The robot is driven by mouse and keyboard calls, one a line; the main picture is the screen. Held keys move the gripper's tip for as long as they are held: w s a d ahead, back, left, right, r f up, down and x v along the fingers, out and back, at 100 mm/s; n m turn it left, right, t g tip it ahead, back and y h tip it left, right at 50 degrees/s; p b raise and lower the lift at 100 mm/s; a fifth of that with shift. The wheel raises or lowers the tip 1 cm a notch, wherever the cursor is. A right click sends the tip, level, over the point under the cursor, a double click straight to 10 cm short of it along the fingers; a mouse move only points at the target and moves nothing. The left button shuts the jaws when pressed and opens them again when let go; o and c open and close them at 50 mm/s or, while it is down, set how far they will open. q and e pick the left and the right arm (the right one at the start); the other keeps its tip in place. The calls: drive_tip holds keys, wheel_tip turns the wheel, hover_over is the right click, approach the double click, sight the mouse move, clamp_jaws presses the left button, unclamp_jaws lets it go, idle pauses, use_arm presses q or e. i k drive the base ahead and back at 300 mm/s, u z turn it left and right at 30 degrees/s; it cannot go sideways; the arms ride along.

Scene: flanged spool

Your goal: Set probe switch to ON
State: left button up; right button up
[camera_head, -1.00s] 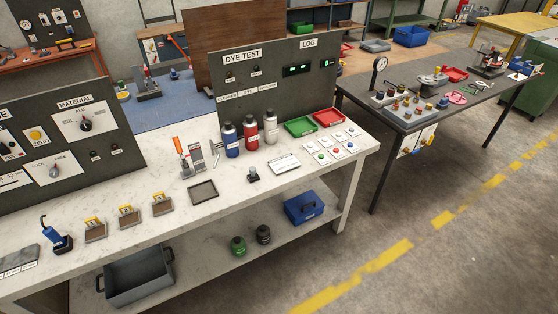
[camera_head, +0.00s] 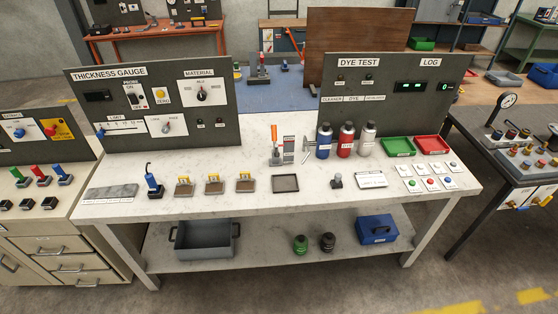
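The probe switch (camera_head: 135,98) is on the dark thickness gauge panel (camera_head: 215,129) at the back left of the white bench. It is a small dark switch on a white plate labelled PROBE, with ON above and OFF below. Its lever is too small for me to tell its position. A yellow ZERO button (camera_head: 160,94) is just to its right, and a dark display (camera_head: 98,96) is to its left. Neither of my grippers shows in the head view.
The white bench (camera_head: 235,205) carries a blue probe (camera_head: 153,185), several small blocks, a black tray (camera_head: 285,183) and three bottles. A slider and a knob (camera_head: 166,127) sit below the switch. A cabinet bench (camera_head: 40,222) stands left; open floor lies in front.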

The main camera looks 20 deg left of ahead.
sight(134, 100)
drive_tip(key=u, duration=0.4)
drive_tip(key=k, duration=1)
drive_tip(key=u, duration=0.95)
drive_tip(key=i, duration=0.9)
drive_tip(key=u, duration=0.65)
